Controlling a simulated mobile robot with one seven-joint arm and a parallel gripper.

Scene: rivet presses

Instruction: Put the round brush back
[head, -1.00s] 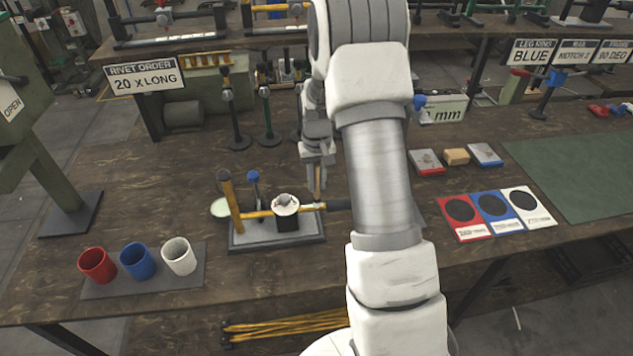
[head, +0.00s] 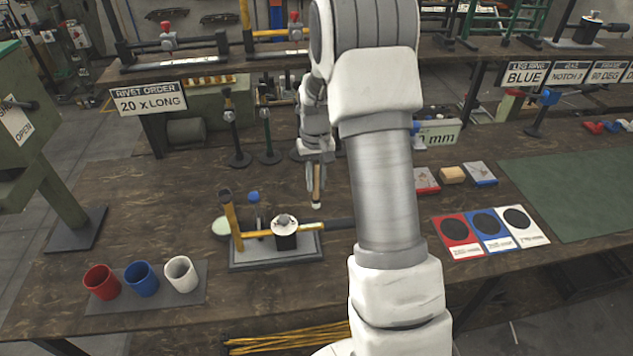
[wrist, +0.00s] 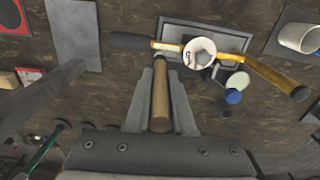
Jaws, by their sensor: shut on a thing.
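My gripper (head: 315,180) hangs above the bench, just beyond the rivet press. It is shut on the round brush (head: 317,188), which has a wooden handle and a pale tip pointing down. In the wrist view the brush (wrist: 160,98) lies between the two fingers (wrist: 160,115), its tip near the press's black grip. Red (head: 101,283), blue (head: 141,279) and white (head: 181,275) cups stand on a grey mat (head: 125,303) at the front left. The white cup also shows in the wrist view (wrist: 300,38). I cannot see inside the cups clearly.
The rivet press (head: 285,240) with yellow lever stands between my gripper and the bench front. A round pale dish (head: 222,226) and a blue-knobbed part (head: 254,199) are beside it. Black stands (head: 238,150) rise behind. Coloured cards (head: 490,232) lie at right.

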